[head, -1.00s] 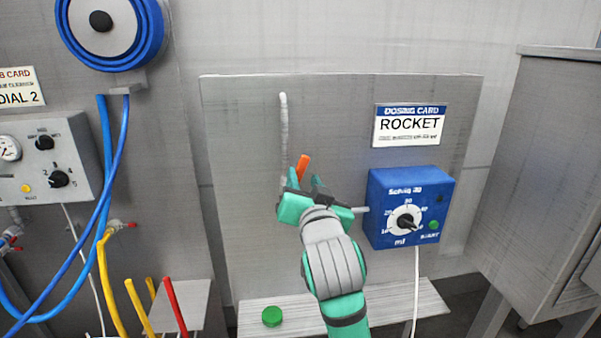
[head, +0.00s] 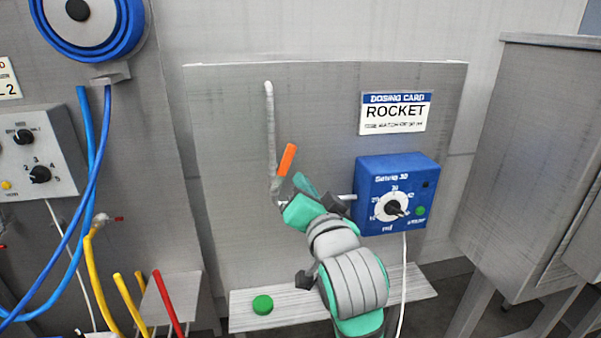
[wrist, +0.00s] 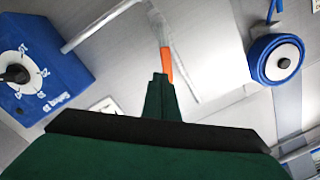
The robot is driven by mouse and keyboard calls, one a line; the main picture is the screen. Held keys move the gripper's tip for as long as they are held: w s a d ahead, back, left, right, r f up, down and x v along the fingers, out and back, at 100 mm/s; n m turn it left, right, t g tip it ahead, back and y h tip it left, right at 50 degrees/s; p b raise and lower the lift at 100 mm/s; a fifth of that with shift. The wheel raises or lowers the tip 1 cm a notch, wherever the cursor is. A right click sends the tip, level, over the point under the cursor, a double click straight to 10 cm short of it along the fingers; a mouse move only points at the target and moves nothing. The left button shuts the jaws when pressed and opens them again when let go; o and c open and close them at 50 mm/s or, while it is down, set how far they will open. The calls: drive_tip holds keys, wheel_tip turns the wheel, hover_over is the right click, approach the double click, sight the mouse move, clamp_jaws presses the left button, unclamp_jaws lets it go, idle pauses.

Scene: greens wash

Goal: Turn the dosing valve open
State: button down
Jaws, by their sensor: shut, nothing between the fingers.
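The dosing valve's orange lever (head: 287,159) stands tilted up and to the right, beside the grey vertical pipe (head: 270,130) on the metal panel. My gripper (head: 292,196) is just below the lever, shut and empty, with the valve body hidden behind it. In the wrist view the orange lever (wrist: 166,65) shows right at the tip of my shut fingers (wrist: 160,90); I cannot tell whether they touch. The blue dosing box (head: 397,170) with its dial (head: 393,208) is right of my gripper, joined to the valve by a short pipe.
A dosing card (head: 395,112) reading ROCKET is above the box. A green cap (head: 262,305) lies on the shelf (head: 415,290) below. A blue hose reel (head: 85,20) and hoses hang at left. A metal cabinet (head: 530,150) stands at right.

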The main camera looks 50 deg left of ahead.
sight(283, 169)
drive_tip(key=w+d+f+m+g+y, duration=0.25)
drive_tip(key=w+d+m, duration=0.35)
drive_tip(key=m, duration=0.7)
drive_tip(key=a+r, duration=0.2)
drive_tip(key=a, duration=0.9)
drive_tip(key=shift+s+a+r, duration=0.25)
drive_tip(key=shift+s+a, duration=0.05)
drive_tip(key=shift+s, duration=0.1)
drive_tip(key=shift+s+a+n, duration=0.1)
drive_tip(key=shift+s+n, duration=0.05)
drive_tip(key=shift+n, duration=0.15)
